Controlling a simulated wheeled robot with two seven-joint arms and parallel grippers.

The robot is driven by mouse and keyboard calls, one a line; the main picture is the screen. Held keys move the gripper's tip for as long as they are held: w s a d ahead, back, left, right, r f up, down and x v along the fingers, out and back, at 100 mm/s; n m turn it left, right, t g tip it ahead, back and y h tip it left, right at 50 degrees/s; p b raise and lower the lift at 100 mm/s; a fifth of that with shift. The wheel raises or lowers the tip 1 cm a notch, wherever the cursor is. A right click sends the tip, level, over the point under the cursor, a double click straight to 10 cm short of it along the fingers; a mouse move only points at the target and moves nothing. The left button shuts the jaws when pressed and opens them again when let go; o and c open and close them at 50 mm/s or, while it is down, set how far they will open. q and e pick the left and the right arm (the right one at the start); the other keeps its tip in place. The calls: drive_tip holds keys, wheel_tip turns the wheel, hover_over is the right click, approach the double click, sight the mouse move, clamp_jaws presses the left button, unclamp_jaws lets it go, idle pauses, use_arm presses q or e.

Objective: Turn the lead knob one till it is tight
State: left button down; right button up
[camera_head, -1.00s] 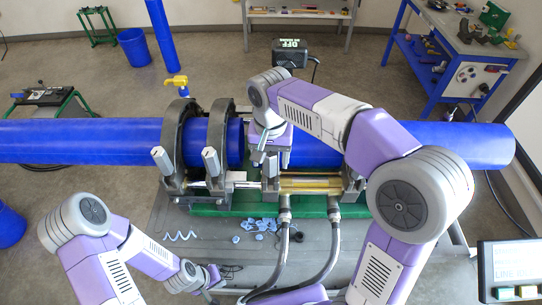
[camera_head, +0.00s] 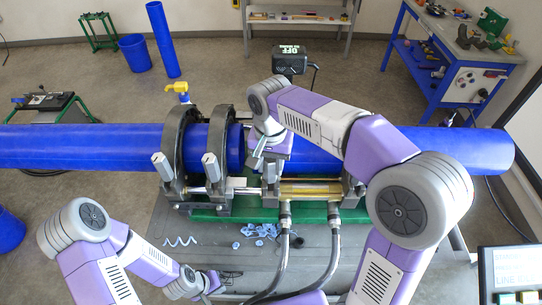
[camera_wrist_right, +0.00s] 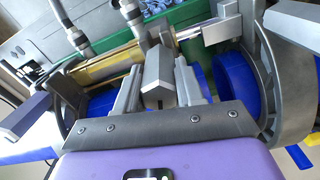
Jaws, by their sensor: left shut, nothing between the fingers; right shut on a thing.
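A grey angular knob (camera_wrist_right: 157,88) stands between the two fingers of my right gripper (camera_wrist_right: 158,80) in the right wrist view. The fingers are shut on it. In the head view my right gripper (camera_head: 264,160) is at the clamp, in front of the blue pipe, and its own wrist partly hides the grip. Two similar grey knobs stand free on the clamp to the left, one at the far left (camera_head: 162,165) and one nearer the gripper (camera_head: 210,166). How tight the held knob is cannot be seen. My left gripper (camera_head: 213,284) is shut and empty, low in front of the cart.
The blue pipe (camera_head: 80,143) runs across through the dark clamp rings (camera_head: 180,145). Two hoses (camera_head: 285,240) hang from the brass-coloured cylinder (camera_head: 310,188). Blue shavings (camera_head: 258,230) lie on the cart top. A control panel (camera_head: 508,270) stands front right.

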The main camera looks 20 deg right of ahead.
drive_tip(key=shift+m, duration=0.9)
drive_tip(key=shift+m+p, duration=0.6)
drive_tip(key=shift+m, duration=0.9)
drive_tip(key=shift+m, duration=0.6)
drive_tip(key=shift+m+p, duration=0.4)
drive_tip(key=shift+m, duration=0.5)
drive_tip(key=shift+m+p, duration=0.45)
drive_tip(key=shift+m, duration=0.95)
